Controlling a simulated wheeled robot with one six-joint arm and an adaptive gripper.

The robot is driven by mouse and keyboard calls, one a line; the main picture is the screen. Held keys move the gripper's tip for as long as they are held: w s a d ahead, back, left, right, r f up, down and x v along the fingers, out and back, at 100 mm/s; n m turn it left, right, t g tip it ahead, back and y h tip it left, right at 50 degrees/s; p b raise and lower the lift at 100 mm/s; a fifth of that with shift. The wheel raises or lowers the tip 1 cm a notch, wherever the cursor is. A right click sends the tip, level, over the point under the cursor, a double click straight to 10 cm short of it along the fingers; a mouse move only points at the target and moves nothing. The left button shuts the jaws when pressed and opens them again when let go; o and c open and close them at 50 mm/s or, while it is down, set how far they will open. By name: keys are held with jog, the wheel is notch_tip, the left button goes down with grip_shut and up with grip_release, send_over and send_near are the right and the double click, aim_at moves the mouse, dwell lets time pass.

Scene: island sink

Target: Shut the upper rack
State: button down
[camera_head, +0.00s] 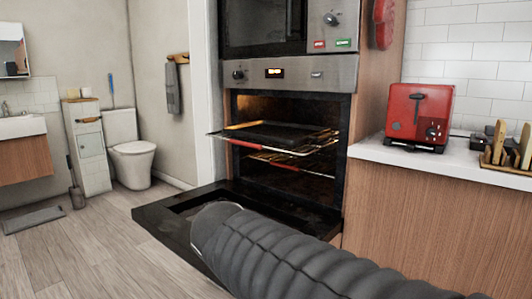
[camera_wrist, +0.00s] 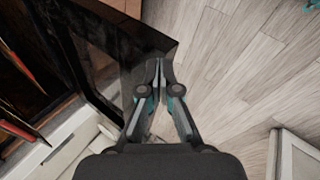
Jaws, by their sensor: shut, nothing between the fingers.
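The upper rack (camera_head: 270,151) of the oven has a red front bar and sticks out past the oven opening, with a dark tray (camera_head: 272,133) on it. The lower rack (camera_head: 302,169) also has a red bar and sits below it, further in. The oven door (camera_head: 160,214) is folded down flat. In the wrist view, my gripper (camera_wrist: 160,66) is shut and empty, over or beside the dark door's edge (camera_wrist: 138,42). Red bars (camera_wrist: 20,62) show at the left there; I cannot tell which rack each belongs to. My arm hides the gripper in the head view.
A red toaster (camera_head: 418,116) and a wooden holder (camera_head: 507,150) stand on the white counter (camera_head: 385,152) at the right. A second appliance (camera_head: 262,25) is above the oven. The wooden floor (camera_head: 90,255) left of the door is clear. A toilet (camera_head: 132,150) is further back.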

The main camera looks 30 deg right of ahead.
jog(key=w+d+r+n+h, duration=0.3)
jog(key=w+d+r+n, duration=0.15)
jog(key=w, duration=0.25)
jog(key=n+t+h, duration=0.2)
jog(key=n+h, duration=0.7)
jog(key=n, duration=0.1)
send_near(271, 149)
jog(key=shift+n, duration=0.25)
jog(key=x, duration=0.7)
jog(key=shift+w+f, duration=0.1)
